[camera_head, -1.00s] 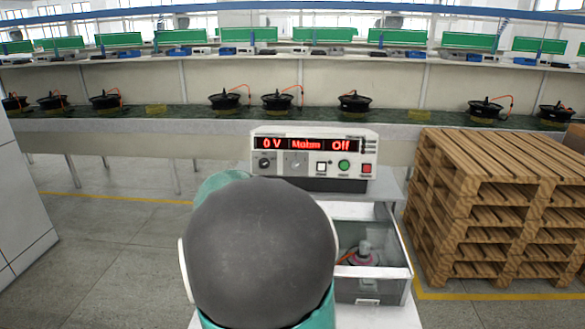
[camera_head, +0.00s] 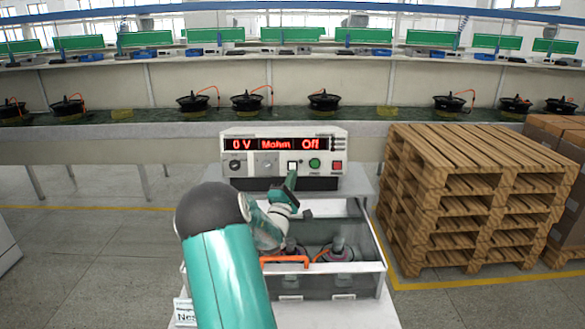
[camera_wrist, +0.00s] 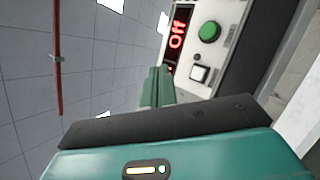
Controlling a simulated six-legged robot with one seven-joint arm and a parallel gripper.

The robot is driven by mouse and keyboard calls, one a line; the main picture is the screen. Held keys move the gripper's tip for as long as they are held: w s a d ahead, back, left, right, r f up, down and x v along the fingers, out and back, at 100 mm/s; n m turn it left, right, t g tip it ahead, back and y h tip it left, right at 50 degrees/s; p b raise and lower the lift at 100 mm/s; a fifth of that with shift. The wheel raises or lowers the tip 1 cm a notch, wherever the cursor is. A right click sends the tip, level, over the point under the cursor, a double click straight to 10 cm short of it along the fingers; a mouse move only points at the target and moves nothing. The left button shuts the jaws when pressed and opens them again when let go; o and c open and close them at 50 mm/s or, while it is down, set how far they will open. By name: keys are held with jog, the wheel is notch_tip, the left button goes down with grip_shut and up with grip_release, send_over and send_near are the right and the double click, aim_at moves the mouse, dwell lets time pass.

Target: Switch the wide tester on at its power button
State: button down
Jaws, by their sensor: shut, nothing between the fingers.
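The wide tester (camera_head: 284,148) is a white box with red lit displays reading "0 V", "Mohm" and "Off". Its front has two knobs, a white square button (camera_head: 292,166), a round green button (camera_head: 315,163) and a red button (camera_head: 337,165). My gripper (camera_head: 291,177) is shut and empty, with its tips just below the white button in the head view. In the wrist view the closed fingers (camera_wrist: 157,84) point toward the panel, left of the white button (camera_wrist: 200,73) and the green button (camera_wrist: 209,31). I cannot tell whether they touch the panel.
A clear-walled bin (camera_head: 355,268) with motor parts and an orange handle stands in front of the tester, under my arm. Stacked wooden pallets (camera_head: 470,190) stand at the right. A long bench (camera_head: 100,129) with several black hub motors runs behind.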

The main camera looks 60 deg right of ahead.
jog(key=shift+d, duration=0.1)
jog(key=w+d+f, duration=0.2)
jog(key=w+d, duration=0.2)
jog(key=d, duration=0.3)
jog(key=shift+d, duration=0.2)
jog(key=shift+d+f, duration=0.1)
dwell(1.9)
jog(key=shift+w+d, duration=0.15)
jog(key=shift+d, duration=0.1)
jog(key=shift+w+d+f, duration=0.15)
jog(key=shift+w+d, duration=0.05)
jog(key=shift+d, duration=0.2)
dwell(0.8)
jog(key=shift+s+a+r, duration=0.2)
jog(key=shift+s+a, duration=0.2)
jog(key=shift+a, duration=0.4)
jog(key=shift+s+a+r, duration=0.2)
jog(key=shift+s+a, duration=0.15)
jog(key=shift+a, duration=0.35)
jog(key=shift+s+a+r, duration=0.2)
jog(key=shift+s+a, duration=0.2)
jog(key=shift+a, duration=0.35)
jog(key=shift+s+a+r, duration=0.2)
jog(key=shift+s+a, duration=0.15)
jog(key=shift+a, duration=0.35)
